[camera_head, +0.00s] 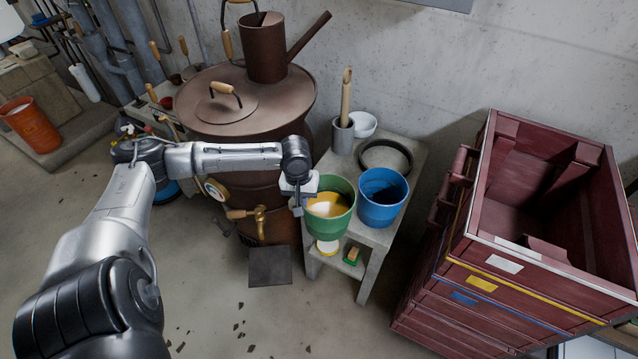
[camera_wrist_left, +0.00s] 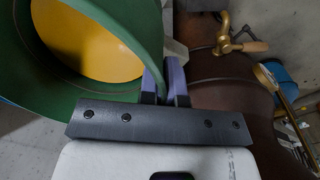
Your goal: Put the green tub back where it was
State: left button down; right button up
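The green tub (camera_head: 330,224), with yellow contents and a pale patch inside, is at the front left of the grey stand beside the blue tub (camera_head: 381,214). I cannot tell whether its base rests on the stand. My left gripper (camera_head: 298,208) is at the tub's left rim. In the left wrist view the green tub (camera_wrist_left: 120,88) fills the upper left, and my left gripper's two fingers (camera_wrist_left: 165,82) are close together with the tub's wall between them. The tub looks about upright. My right gripper is in neither view.
The grey stand (camera_head: 376,243) also holds a dark ring (camera_head: 386,154), a white bowl (camera_head: 363,124) and a grey cylinder (camera_head: 342,136). A brown boiler (camera_head: 290,95) with a brass tap (camera_head: 260,222) stands left. Dark red crates (camera_head: 490,240) stand right.

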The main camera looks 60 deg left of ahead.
pick_arm(q)
jog(key=w+a+r+n, duration=0.4)
jog(key=a+r+n, duration=0.2)
jog(key=a, duration=0.5)
notch_tip(320, 180, down, 10)
jog(key=shift+w+f+n+p, duration=0.15)
jog(key=shift+w+n+p, duration=0.05)
jog(key=shift+n+p, duration=0.15)
jog(key=shift+d+f, duration=0.1)
jog(key=c, duration=1.3)
grip_release()
